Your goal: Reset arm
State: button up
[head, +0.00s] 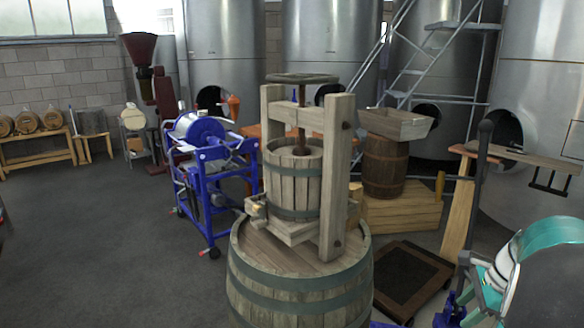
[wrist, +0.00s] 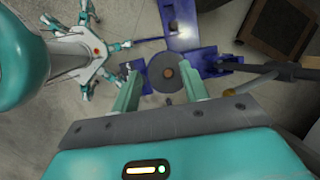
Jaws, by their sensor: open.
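My gripper (wrist: 160,75) shows in the wrist view, with its two pale teal fingers apart and nothing held between them. In the head view a teal and white part of my arm shows at the lower right edge; the fingers cannot be made out there.
A wooden press (head: 295,185) stands on a large barrel (head: 300,285) close in front. A blue machine on wheels (head: 208,170) is behind it to the left. A dark wood-framed platform (head: 405,275) lies on the floor at right. Steel tanks (head: 225,55) line the back. The left floor is clear.

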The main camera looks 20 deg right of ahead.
jog(key=a+r+n+h, duration=0.1)
jog(key=a+r+n, duration=0.25)
jog(key=a, duration=0.35)
jog(key=w+a+r+n, duration=0.1)
jog(key=a+r+n, duration=0.1)
jog(key=a+n, duration=0.45)
jog(key=a+r+n+h, duration=0.1)
jog(key=a+r+n, duration=0.1)
jog(key=a, duration=0.7)
jog(key=s+a+n+t, duration=0.2)
jog(key=s+a+n, duration=0.6)
jog(key=a+n, duration=0.4)
jog(key=shift+a+r, duration=0.45)
jog(key=shift+a, duration=0.55)
